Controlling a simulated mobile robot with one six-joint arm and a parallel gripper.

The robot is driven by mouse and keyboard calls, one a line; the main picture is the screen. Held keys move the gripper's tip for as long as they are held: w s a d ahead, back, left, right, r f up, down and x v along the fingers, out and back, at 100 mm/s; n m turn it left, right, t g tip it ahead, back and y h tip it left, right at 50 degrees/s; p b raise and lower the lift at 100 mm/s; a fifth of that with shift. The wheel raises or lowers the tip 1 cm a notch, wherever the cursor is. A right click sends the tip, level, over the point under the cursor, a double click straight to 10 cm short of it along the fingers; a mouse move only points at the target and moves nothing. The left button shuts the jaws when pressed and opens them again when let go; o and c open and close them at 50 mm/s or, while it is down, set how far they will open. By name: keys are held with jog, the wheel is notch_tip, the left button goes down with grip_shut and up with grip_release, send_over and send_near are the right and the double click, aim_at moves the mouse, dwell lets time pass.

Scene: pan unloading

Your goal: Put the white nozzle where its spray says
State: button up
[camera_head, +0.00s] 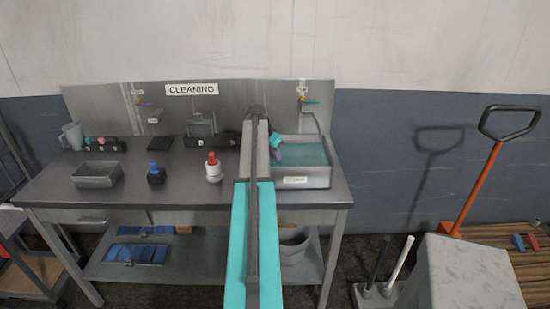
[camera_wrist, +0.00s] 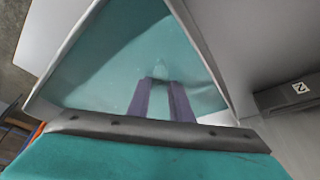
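My gripper (camera_head: 276,153) is over the right-hand sink basin (camera_head: 318,178), which holds teal liquid. In the wrist view, its two purple fingers (camera_wrist: 161,84) point down at the liquid with a gap between them. A small pale shape (camera_wrist: 159,69) shows just beyond the fingertips; I cannot tell whether it is the white nozzle or a glint. No other white nozzle is clear. A white bottle with a red top (camera_head: 214,168) and a dark bottle with a blue top (camera_head: 155,174) stand upright on the counter, left of my arm.
A dark rack (camera_head: 107,145) with small coloured pieces, a grey mug (camera_head: 73,135) and a metal tray (camera_head: 97,175) are at the counter's left. Dark labelled holders (camera_head: 199,142) stand at the back. A tap (camera_head: 302,99) is above the basin. The counter's front middle has free room.

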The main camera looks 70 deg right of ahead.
jog(key=o, duration=0.4)
jog(key=shift+c, duration=0.2)
jog(key=shift+r, duration=0.2)
jog(key=b+v, duration=0.2)
jog(key=v, duration=1)
jog(key=shift+b, duration=0.35)
